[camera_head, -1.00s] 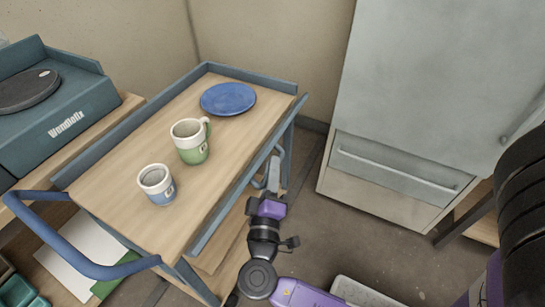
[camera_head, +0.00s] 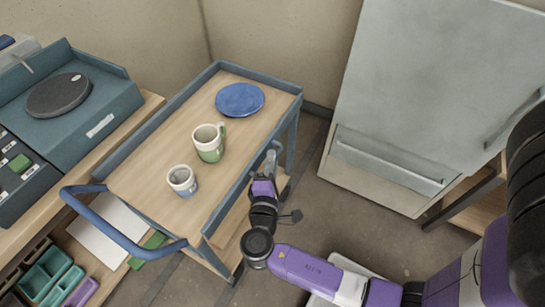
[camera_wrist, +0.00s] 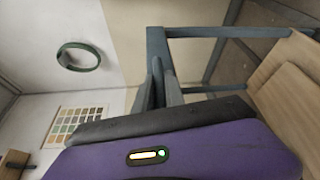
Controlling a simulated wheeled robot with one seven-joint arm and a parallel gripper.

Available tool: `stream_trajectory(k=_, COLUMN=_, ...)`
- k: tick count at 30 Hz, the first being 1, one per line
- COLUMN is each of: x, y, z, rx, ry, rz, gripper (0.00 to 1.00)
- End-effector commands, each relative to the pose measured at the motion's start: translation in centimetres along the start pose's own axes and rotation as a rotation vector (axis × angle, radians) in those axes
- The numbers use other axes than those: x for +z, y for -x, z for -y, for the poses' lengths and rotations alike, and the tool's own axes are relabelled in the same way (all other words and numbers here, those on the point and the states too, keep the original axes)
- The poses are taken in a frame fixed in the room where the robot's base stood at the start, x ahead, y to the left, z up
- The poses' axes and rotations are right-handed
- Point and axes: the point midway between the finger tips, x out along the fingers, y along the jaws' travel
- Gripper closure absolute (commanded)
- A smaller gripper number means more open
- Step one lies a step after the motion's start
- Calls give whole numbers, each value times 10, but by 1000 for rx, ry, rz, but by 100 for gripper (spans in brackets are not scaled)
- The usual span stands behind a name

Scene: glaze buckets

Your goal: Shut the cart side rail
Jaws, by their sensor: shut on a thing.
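The cart (camera_head: 150,172) has a wooden top and a blue-grey frame. Its side rail (camera_head: 229,198) runs along the right edge of the top, beside the deck. My gripper (camera_head: 271,161) is at the right side of the cart, towards its far end, shut on the side rail. The contact is small in the head view and the fingertips partly hide it. In the wrist view, blue-grey bars (camera_wrist: 157,72) of the cart stand just beyond my gripper. I cannot tell whether the rail is latched.
A blue plate (camera_head: 240,99), a green-and-white mug (camera_head: 209,142) and a blue-and-white cup (camera_head: 182,181) stand on the cart. A blue push handle (camera_head: 120,226) is at its near end. A grey cabinet (camera_head: 410,90) stands right, with bare floor between.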

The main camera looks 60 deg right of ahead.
Motion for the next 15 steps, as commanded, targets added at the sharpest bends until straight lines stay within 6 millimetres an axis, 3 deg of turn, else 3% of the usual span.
stream_trajectory(k=13, x=-2, y=0, z=-1, rx=-3, ry=9, rz=-3, gripper=100)
stream_trajectory(k=14, x=-2, y=0, z=-1, rx=-3, ry=9, rz=-3, gripper=84)
stream_trajectory(k=15, x=-2, y=0, z=-1, rx=-3, ry=8, rz=-3, gripper=76)
